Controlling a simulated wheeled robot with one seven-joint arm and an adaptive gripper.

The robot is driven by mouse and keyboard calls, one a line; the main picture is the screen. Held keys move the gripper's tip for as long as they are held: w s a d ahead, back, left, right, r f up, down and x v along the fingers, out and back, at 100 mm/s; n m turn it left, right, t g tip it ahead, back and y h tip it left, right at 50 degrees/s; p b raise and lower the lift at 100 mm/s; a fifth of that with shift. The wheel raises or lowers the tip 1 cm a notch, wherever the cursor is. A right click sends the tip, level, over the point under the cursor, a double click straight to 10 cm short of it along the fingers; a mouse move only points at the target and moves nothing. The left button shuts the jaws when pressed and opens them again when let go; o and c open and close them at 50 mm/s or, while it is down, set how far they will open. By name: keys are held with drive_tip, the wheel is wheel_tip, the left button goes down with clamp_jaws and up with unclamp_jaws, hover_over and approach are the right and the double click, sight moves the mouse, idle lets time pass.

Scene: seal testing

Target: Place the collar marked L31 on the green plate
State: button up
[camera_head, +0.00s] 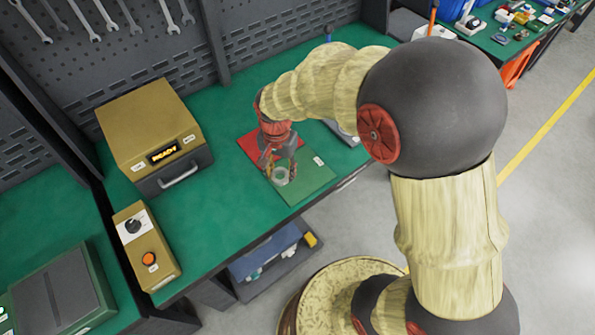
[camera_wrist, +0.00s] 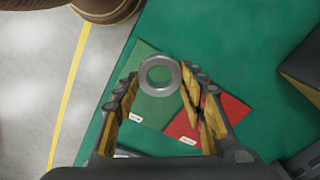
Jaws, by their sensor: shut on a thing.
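A grey metal ring-shaped collar (camera_wrist: 160,92) sits between the fingertips of my gripper (camera_wrist: 160,78) in the wrist view. My gripper is shut on it. No marking on the collar can be read. The green plate (camera_wrist: 155,112) lies beneath the collar in that view. In the head view, my gripper (camera_head: 280,172) points down over the green plate (camera_head: 310,183), with the collar (camera_head: 281,183) low between its fingers. I cannot tell whether the collar touches the plate.
A red plate (camera_head: 252,143) adjoins the green one. A yellow-brown box reading READY (camera_head: 150,118) and a control box with an orange button (camera_head: 146,262) stand to the left. The green bench top between (camera_head: 215,215) is clear. Its front edge is close to the green plate.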

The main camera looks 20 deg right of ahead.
drive_tip(key=w+d+f, duration=0.2)
drive_tip(key=w+d, duration=0.1)
drive_tip(key=b, duration=0.3)
hover_over(297, 174)
drive_tip(key=f, duration=0.5)
drive_tip(key=shift+s+a+f, duration=0.15)
drive_tip(key=shift+s+a, duration=0.05)
drive_tip(key=shift+s, duration=0.05)
drive_tip(key=shift+w+d+f+b, duration=0.15)
drive_tip(key=shift+f+b, duration=0.15)
drive_tip(key=shift+f, duration=0.6)
drive_tip(key=shift+w+d+f+b, duration=0.1)
drive_tip(key=shift+f+b, duration=0.15)
drive_tip(key=shift+f, duration=0.65)
drive_tip(key=shift+f, duration=0.15)
drive_tip(key=o, duration=1.5)
drive_tip(key=shift+s, duration=0.1)
drive_tip(key=shift+o, duration=0.2)
